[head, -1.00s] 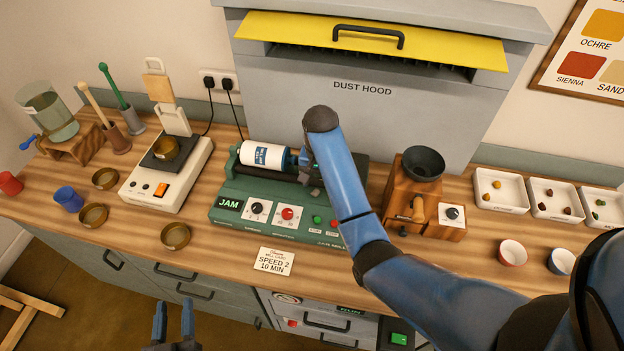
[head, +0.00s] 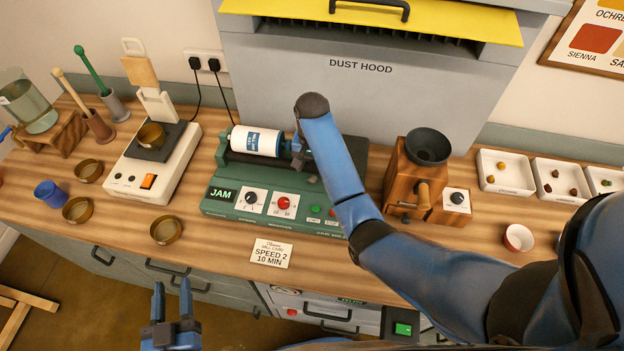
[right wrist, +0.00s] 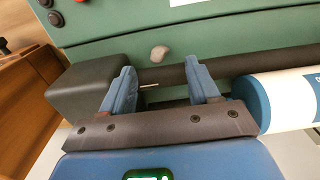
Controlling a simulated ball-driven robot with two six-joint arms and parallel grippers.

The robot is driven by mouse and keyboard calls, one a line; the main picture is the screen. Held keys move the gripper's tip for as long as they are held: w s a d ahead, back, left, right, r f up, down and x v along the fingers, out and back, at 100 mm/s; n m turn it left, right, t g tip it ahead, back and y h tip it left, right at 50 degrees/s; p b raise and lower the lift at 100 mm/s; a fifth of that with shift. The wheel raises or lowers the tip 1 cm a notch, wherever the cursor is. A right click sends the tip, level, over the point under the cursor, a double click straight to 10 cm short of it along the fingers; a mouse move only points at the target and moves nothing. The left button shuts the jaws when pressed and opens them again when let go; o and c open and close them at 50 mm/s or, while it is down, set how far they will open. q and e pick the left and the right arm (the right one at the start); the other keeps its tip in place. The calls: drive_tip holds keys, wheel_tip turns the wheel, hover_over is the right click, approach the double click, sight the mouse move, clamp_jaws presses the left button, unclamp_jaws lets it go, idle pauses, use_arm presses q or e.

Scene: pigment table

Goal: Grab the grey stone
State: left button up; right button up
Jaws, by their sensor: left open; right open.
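The grey stone (head: 312,179) is small and lies on the green jar mill, beside the dark roller, in the head view. In the right wrist view the stone (right wrist: 160,53) shows just beyond the roller, between the lines of the two fingers and apart from them. My right gripper (right wrist: 160,72) is open and empty, its blue fingers at the near side of the roller. In the head view my right gripper (head: 297,146) is partly hidden by my forearm. My left gripper (head: 172,298) is open and empty in front of the bench.
The green mill (head: 225,209) carries a white and blue jar (head: 257,141) close to my right gripper; a dark end block (right wrist: 92,93) stands on the other side. A wooden grinder (head: 405,185) stands right of my forearm. The dust hood (head: 360,95) rises behind.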

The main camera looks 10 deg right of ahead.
sight(312, 179)
drive_tip(key=shift+f, duration=0.3)
drive_tip(key=f, duration=0.1)
drive_tip(key=f+p, duration=0.1)
drive_tip(key=f, duration=0.1)
drive_tip(key=shift+s+p, duration=0.25)
drive_tip(key=shift+p, duration=0.1)
drive_tip(key=shift+f, duration=0.65)
drive_tip(key=shift+w, duration=0.1)
drive_tip(key=shift+c, duration=0.4)
drive_tip(key=c, duration=1)
drive_tip(key=shift+c, duration=0.2)
